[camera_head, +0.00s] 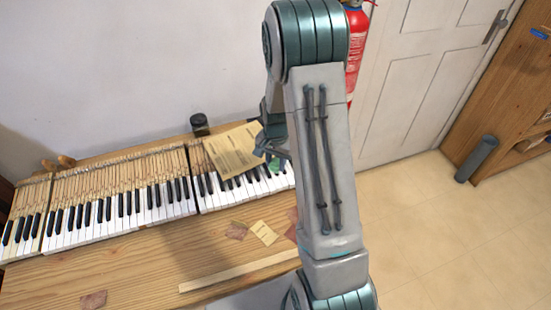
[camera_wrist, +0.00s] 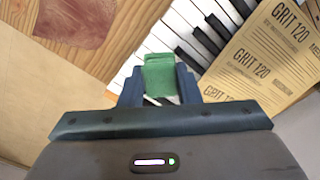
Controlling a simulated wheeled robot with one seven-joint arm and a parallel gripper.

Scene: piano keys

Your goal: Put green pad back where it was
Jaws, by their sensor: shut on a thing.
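The green pad (camera_wrist: 160,78) is a small green block between the two fingers of my gripper (camera_wrist: 159,88) in the wrist view. My gripper is shut on it. The pad is in front of white and black piano keys in that view. In the head view, my gripper (camera_head: 274,152) is over the right part of the keyboard, and a bit of the green pad (camera_head: 274,165) shows below it. My arm hides part of the bench to the right. I cannot tell whether the pad touches the keys.
A tan sandpaper sheet marked GRIT 120 (camera_wrist: 268,62) lies beside my gripper, over the keys (camera_head: 125,205). A dark jar (camera_head: 199,124) stands behind. Small paper pieces (camera_head: 264,232) and a wooden strip (camera_head: 238,271) lie on the wooden bench (camera_head: 140,262), whose front left is mostly clear.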

